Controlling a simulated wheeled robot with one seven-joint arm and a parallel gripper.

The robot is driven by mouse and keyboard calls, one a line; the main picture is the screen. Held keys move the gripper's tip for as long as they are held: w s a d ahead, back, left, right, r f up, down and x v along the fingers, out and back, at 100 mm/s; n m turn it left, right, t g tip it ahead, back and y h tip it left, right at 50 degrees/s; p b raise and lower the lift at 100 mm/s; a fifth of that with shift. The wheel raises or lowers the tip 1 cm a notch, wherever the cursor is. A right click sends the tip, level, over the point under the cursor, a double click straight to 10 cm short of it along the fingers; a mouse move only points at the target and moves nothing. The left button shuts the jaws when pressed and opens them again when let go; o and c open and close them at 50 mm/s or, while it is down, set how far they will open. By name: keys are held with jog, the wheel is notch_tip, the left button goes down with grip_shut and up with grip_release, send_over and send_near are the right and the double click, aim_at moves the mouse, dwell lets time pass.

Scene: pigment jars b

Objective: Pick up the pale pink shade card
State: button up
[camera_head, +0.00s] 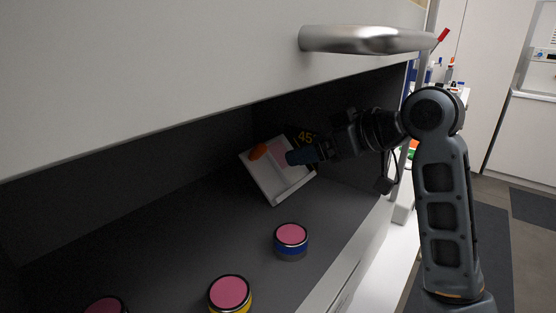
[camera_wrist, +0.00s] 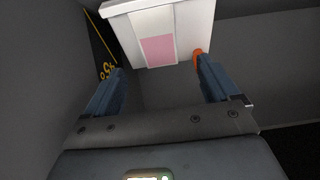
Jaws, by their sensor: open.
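The pale pink shade card (camera_head: 279,152) appears as a pink patch on a white tilted holder or backing (camera_head: 268,180) deep in the dark compartment. In the wrist view the pink patch (camera_wrist: 158,50) faces me, on the white piece (camera_wrist: 190,28) just beyond the fingertips. Whether pink and white are one piece I cannot tell. My gripper (camera_head: 291,157) reaches in from the right. In the wrist view my gripper (camera_wrist: 160,66) has its blue fingers wide apart with nothing between them. An orange piece (camera_wrist: 197,51) shows by the right fingertip.
Jars with pink lids stand on the compartment floor: one blue-banded (camera_head: 291,240), one yellow-banded (camera_head: 230,293), one cut off at the bottom left (camera_head: 106,306). A black panel with yellow marks (camera_wrist: 106,70) is left of the white piece. A front panel with a metal handle (camera_head: 365,40) hangs above.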

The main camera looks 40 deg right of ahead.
aim_at(276, 146)
jog(key=x, duration=0.6)
jog(key=shift+s+d+f+p, duration=0.1)
jog(key=shift+s+f+p, duration=0.05)
jog(key=shift+f+p, duration=0.15)
jog(key=c, duration=1.1)
jog(key=shift+r, duration=0.1)
jog(key=shift+r, duration=0.5)
notch_tip(276, 146, up, 2)
jog(key=shift+r, duration=0.1)
jog(key=shift+s+d+r+p, duration=0.15)
jog(key=shift+s+d, duration=0.45)
jog(key=shift+s, duration=2.35)
jog(key=shift+s+d+f+p, duration=0.1)
jog(key=shift+s+d, duration=0.5)
jog(key=shift+s, duration=2.35)
jog(key=shift+s+d+r+p, duration=0.15)
jog(key=shift+s+d, duration=0.4)
jog(key=shift+s, duration=2.4)
